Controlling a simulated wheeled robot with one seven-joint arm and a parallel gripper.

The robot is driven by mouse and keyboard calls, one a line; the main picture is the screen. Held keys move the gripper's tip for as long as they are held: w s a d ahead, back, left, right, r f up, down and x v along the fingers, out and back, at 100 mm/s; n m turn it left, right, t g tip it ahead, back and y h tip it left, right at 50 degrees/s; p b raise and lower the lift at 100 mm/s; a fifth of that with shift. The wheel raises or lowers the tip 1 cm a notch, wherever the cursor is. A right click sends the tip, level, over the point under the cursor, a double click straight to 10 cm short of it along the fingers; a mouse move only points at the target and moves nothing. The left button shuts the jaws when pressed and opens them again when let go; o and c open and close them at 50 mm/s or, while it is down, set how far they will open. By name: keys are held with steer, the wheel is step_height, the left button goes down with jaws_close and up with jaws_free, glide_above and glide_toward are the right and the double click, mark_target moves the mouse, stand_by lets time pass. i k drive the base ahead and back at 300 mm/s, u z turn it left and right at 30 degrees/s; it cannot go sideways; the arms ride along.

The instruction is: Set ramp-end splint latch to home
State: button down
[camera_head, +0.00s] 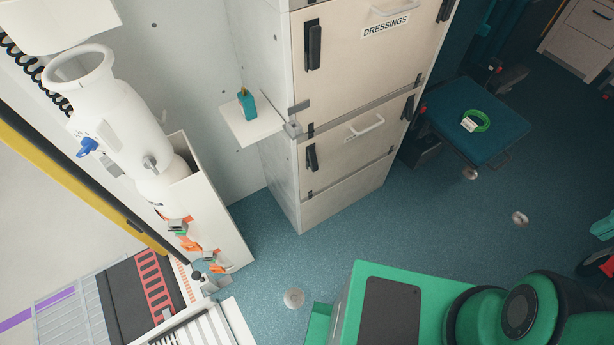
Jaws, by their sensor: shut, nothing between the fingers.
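Two small grey latches with orange parts sit low on the holder's left edge. The upper latch (177,226) shows a green patch. The lower latch (209,256) is nearer the ramp and looks like the ramp-end one. Both are too small to tell their lever positions surely. My gripper is not in view.
A ramp (60,318) lies at bottom left beside a yellow-edged frame. A drawer cabinet (345,100) stands at centre with a small shelf (250,125) on its left. A green block (400,290) and rounded green-black parts fill the bottom right. Blue floor (275,245) is clear between.

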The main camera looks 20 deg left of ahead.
mark_target(312, 152)
steer(key=u, duration=4)
steer(key=k, duration=0.2)
steer(key=z, duration=2.35)
steer(key=i, duration=0.6)
steer(key=z, duration=0.1)
